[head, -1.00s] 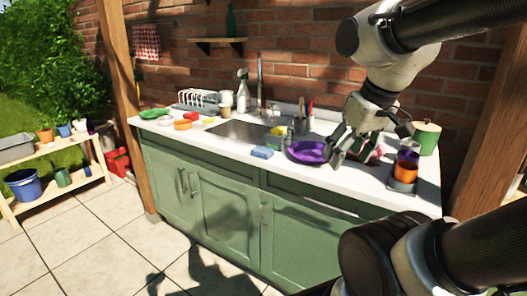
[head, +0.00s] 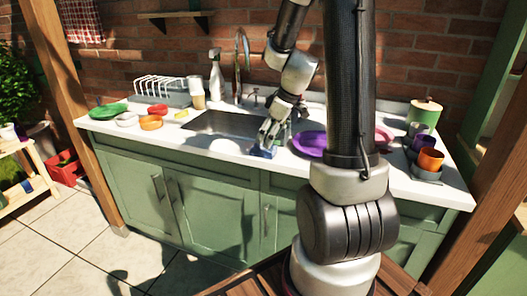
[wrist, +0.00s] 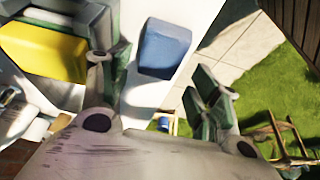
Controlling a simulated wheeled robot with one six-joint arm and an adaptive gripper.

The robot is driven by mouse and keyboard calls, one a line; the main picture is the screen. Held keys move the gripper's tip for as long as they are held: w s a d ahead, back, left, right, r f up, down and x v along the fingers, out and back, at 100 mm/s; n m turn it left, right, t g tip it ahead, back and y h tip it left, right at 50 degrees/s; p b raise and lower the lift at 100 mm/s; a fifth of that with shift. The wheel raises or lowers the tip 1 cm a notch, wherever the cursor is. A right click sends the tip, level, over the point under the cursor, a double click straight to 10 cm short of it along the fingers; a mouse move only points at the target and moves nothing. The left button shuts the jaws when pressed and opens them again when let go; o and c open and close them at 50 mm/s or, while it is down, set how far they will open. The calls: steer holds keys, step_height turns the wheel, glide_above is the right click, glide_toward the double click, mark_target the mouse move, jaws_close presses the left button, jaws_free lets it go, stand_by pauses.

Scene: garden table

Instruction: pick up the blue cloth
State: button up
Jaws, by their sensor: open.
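The blue cloth (head: 258,153) is a small folded block on the white counter, near the front edge beside the sink. My gripper (head: 268,138) is just above it and hides part of it in the head view. In the wrist view the cloth (wrist: 165,48) lies between and beyond the two spread fingers of my gripper (wrist: 160,62). The gripper is open and empty. I cannot tell the exact height of the fingertips over the cloth.
The sink (head: 210,124) is left of the cloth, with a tall faucet (head: 240,60) behind. A purple plate (head: 309,144) is close on the right. A yellow block (wrist: 40,50) shows in the wrist view. Orange cup (head: 430,159) and green canister (head: 425,113) stand farther right.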

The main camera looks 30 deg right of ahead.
mark_target(263, 150)
steer(key=x, duration=0.4)
steer(key=shift+d+f, duration=0.1)
steer(key=shift+f, duration=0.1)
steer(key=c, duration=0.6)
